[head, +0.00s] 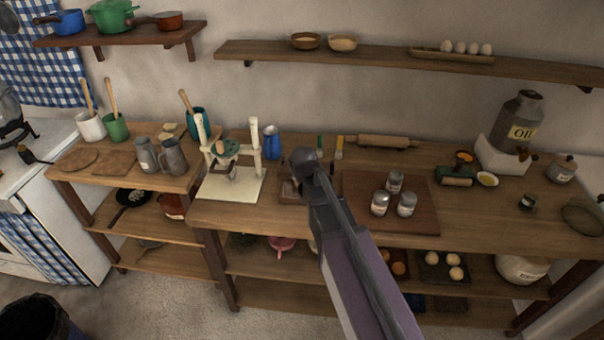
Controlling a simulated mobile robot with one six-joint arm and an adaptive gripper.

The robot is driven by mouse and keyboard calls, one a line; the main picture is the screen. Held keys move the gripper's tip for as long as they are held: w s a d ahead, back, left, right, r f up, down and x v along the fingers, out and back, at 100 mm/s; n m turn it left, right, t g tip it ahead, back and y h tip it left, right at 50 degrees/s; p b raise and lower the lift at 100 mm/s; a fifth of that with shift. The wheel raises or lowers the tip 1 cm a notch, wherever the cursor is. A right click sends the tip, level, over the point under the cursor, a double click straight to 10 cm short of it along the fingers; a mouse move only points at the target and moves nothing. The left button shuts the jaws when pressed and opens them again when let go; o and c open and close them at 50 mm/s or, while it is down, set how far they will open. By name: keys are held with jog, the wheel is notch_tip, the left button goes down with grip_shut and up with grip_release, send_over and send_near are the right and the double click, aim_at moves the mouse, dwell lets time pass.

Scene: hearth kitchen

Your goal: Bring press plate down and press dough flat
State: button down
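A cream-coloured press (232,187) stands on the wooden counter left of centre, with a flat base and two upright posts. A dark green round plate (231,147) with a tan knob sits between the posts, raised above the base. A small dark piece shows under the crossbar. I cannot make out the dough. My arm reaches up from the bottom of the picture, and my gripper (301,158) is to the right of the press, apart from it. The arm's own end hides the fingers, so I cannot tell whether they are open or shut.
A blue jug (272,142) stands just behind and right of the press. A brown board (420,219) with three metal shakers lies to the right of my arm. A rolling pin (388,142) lies behind it. Grey jugs (174,157) stand on the left counter.

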jog(key=shift+c, duration=1.3)
grip_release()
jog(key=shift+s, duration=0.15)
